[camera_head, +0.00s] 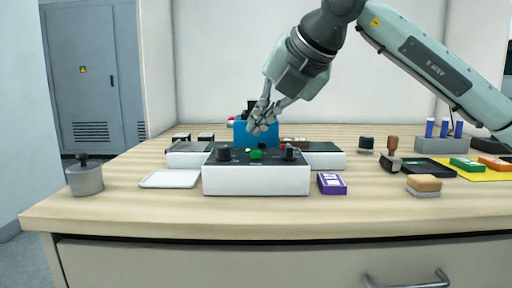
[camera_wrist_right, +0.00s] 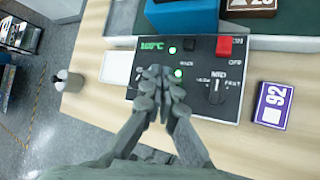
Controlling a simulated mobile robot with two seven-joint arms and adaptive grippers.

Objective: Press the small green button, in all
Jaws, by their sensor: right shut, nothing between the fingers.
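The small green button (camera_wrist_right: 178,73) is lit on the black top panel of the white control box, just right of my fingertips in the right wrist view. In the head view a green patch (camera_head: 256,155) shows at the middle of the panel of the control box (camera_head: 256,181). My right gripper (camera_head: 257,130) is shut and empty, pointing down above the panel; it also shows in the right wrist view (camera_wrist_right: 157,72). It appears apart from the button in the head view. The fingers hide part of the panel's left side. My left gripper is out of view.
The panel also carries a green display (camera_wrist_right: 151,44), a red switch (camera_wrist_right: 223,47) and a knob (camera_wrist_right: 215,90). A blue block (camera_head: 262,134) stands behind the box. A purple box (camera_head: 332,183) lies right, a white tray (camera_head: 170,179) left, a metal weight (camera_head: 85,180) further left.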

